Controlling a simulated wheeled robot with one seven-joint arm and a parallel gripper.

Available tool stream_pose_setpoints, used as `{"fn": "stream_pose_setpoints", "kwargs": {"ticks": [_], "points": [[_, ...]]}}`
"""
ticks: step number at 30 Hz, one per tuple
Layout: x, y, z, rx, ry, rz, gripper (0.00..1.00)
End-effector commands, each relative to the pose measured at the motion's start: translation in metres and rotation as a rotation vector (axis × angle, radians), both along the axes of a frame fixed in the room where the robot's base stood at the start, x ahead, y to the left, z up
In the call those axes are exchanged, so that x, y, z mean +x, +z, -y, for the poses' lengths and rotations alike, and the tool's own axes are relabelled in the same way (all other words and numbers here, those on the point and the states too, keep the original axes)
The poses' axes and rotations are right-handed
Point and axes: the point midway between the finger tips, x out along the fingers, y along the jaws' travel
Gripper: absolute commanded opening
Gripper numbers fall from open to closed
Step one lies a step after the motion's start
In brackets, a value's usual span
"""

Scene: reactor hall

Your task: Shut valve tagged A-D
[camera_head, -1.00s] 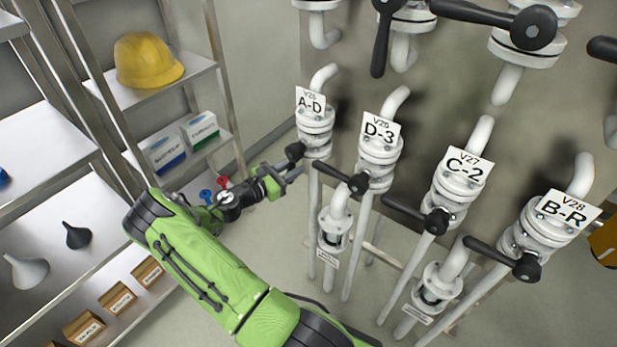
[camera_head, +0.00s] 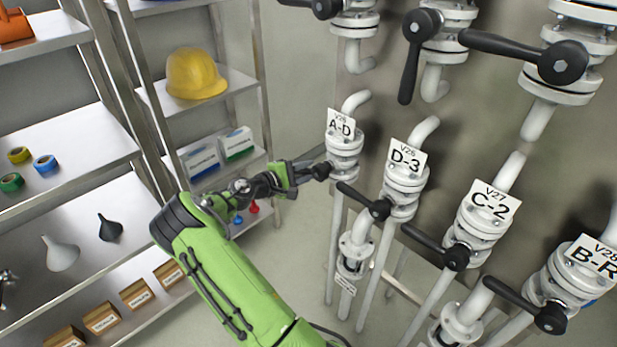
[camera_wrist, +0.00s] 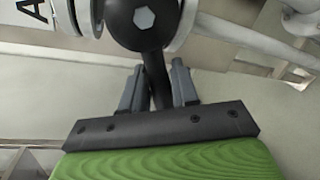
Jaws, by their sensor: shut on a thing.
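The valve tagged A-D (camera_head: 343,150) is a white flanged valve on a thin vertical pipe, left end of the lower row, its white tag (camera_head: 341,124) above it. Its black handle hub (camera_head: 321,171) faces me. In the wrist view the hub (camera_wrist: 145,20) is at the top with a grey hex bolt, and the black lever (camera_wrist: 157,78) runs down from it between the fingers. My gripper (camera_head: 305,172) is at this valve from the left, and in the wrist view my gripper (camera_wrist: 160,88) is shut on the lever. The lever's far end is hidden by the gripper body.
Valves D-3 (camera_head: 404,183), C-2 (camera_head: 480,225) and B-R (camera_head: 562,285) stand to the right, with black levers pointing up-left. More valves hang above. A shelf with a yellow helmet (camera_head: 197,74) and boxes (camera_head: 201,160) is close on the left. Open floor lies below.

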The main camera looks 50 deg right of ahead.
Motion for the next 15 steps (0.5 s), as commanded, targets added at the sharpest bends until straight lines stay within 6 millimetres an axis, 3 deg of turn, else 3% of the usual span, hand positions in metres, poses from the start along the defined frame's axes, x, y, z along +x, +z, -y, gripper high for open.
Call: {"fn": "stream_pose_setpoints", "kwargs": {"ticks": [1, 15], "points": [[0.004, 0.010, 0.001, -0.023, 0.006, 0.055, 0.00], [0.007, 0.029, 0.002, -0.076, 0.004, 0.379, 0.00]]}}
